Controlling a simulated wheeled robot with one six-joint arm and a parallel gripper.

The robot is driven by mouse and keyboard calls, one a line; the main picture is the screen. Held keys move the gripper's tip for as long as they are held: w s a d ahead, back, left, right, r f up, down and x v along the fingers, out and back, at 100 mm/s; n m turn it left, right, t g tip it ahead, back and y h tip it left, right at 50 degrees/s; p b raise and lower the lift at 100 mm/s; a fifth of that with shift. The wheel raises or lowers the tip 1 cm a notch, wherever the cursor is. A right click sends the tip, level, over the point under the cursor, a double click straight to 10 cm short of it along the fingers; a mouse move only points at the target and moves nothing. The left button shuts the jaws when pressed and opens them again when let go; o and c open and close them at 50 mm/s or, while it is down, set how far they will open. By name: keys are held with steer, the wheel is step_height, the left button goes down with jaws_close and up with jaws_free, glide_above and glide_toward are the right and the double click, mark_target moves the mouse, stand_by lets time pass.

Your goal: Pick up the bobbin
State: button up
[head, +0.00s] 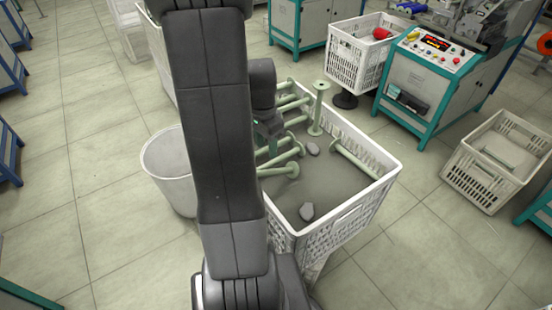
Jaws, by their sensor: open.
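Several pale green bobbins lie in the white crate (340,229) in front of me, most of them heaped on its left side. One bobbin (318,108) stands upright near the back, and another bobbin (356,160) lies along the right wall. A bobbin (280,170) lies nearest my arm, its left end hidden. My gripper (270,135) is over the left part of the crate, low among the bobbins, and largely hidden by my arm. It is open; I cannot tell whether a bobbin is between its fingers.
A white bin (170,170) stands left of the crate. A control cabinet (425,85) and more crates (498,160) stand to the right.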

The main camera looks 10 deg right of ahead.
mark_target(267, 171)
steer(key=f, duration=0.8)
steer(key=shift+s+d+f+b, duration=0.1)
steer(key=shift+s+f+b, duration=0.1)
steer(key=shift+b, duration=0.2)
steer(key=shift+f, duration=2.65)
jaws_close()
steer(key=shift+r, duration=0.1)
